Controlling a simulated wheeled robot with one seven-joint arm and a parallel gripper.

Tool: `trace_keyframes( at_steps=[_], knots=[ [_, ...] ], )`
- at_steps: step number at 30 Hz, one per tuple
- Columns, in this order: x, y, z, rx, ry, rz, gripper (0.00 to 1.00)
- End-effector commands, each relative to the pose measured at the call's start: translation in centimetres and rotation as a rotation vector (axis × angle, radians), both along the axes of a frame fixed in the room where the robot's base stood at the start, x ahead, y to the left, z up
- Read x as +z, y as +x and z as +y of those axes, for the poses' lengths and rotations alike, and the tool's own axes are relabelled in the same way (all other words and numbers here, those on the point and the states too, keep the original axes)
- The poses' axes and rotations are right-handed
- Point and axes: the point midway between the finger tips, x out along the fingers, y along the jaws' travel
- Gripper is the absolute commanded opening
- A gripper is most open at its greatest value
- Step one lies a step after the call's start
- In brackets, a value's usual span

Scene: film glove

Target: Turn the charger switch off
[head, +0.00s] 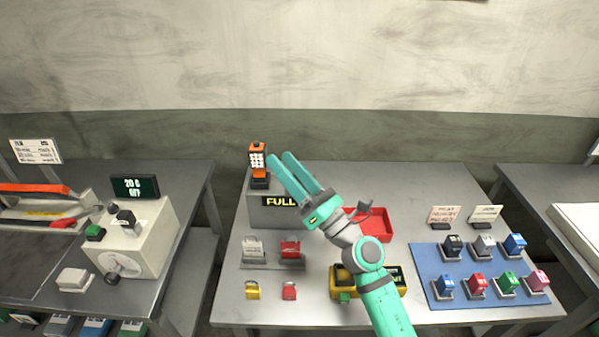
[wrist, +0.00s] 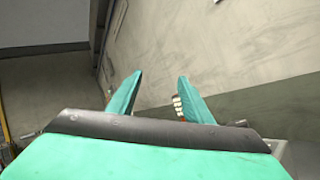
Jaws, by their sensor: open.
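The grey charger box (head: 262,216) stands at the back left of the middle table, with a display reading "FULL" (head: 280,201) on its front. An orange handheld device (head: 258,168) with white keys stands upright on top of it. I cannot make out the charger switch; my arm covers the right part of the box. My gripper (head: 281,158) is open and empty, raised just right of the orange device. In the wrist view its fingers (wrist: 158,95) are apart, with small white keys (wrist: 178,106) partly showing beside the right finger.
A red tray (head: 378,222) and a yellow-black box (head: 338,282) sit near my arm. Red and grey items lie on a small stand (head: 272,264), with padlocks in front. A blue mat (head: 430,280) holds several coloured blocks. A beige machine (head: 150,245) stands on the left table.

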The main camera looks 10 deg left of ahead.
Motion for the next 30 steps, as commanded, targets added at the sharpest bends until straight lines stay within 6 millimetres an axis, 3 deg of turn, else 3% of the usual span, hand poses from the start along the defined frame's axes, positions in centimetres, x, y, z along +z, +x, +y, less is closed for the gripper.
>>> trace_keyframes(
  at_steps=[9,16,22,30],
  knots=[
    [-6.7,3.7,-5.8,-0.137,-0.490,-0.134,0.46],
    [-9.5,4.7,-9.2,-0.177,-0.666,-0.171,0.46],
    [-10.0,5.4,-8.7,-0.178,-0.690,-0.176,0.46],
    [-9.9,7.8,-4.8,-0.177,-0.687,-0.177,0.46]
  ],
)
